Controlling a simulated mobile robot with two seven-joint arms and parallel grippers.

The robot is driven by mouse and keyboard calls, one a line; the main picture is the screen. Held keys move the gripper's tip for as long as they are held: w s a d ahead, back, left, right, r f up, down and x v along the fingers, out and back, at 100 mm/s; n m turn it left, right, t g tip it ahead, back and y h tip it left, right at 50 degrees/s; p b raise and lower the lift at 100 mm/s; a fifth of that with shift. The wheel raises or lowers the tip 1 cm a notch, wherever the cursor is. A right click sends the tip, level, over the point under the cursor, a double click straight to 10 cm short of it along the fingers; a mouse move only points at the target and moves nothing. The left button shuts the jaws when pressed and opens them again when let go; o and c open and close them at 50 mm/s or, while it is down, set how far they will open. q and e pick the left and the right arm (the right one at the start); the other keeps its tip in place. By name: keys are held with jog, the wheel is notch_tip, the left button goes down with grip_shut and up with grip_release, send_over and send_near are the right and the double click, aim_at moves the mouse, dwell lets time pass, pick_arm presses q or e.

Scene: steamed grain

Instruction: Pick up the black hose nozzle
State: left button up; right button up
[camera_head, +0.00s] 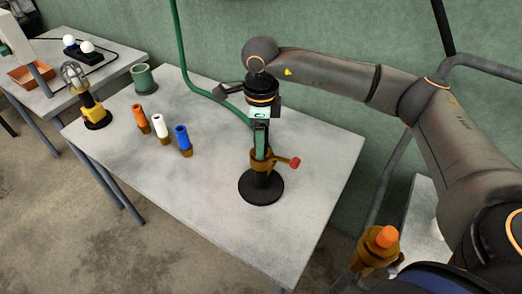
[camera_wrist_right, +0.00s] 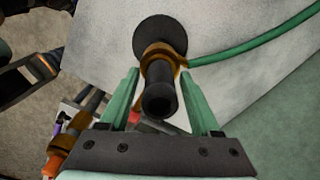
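The black hose nozzle (camera_wrist_right: 160,100) stands upright in a brass fitting with a red-tipped side lever, on a round black base (camera_head: 261,187). In the head view, the stand is near the table's right part and my gripper mostly hides the nozzle. My right gripper (camera_head: 261,138) points down over it. In the right wrist view, the green fingers of my right gripper (camera_wrist_right: 160,108) are spread on either side of the nozzle, with gaps showing on both sides. How deep the nozzle sits between them is hard to tell. My left gripper is not in view.
Orange (camera_head: 139,116), white (camera_head: 159,126) and blue (camera_head: 182,137) nozzles stand left on the grey table (camera_head: 215,185). A green cup (camera_head: 144,78) and a caged lamp (camera_head: 80,85) are farther left. A green hose (camera_head: 186,60) runs behind. An orange-tipped brass fitting (camera_head: 379,245) is lower right.

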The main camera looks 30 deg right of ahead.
grip_shut()
jog(key=shift+r, duration=0.15)
dwell(0.5)
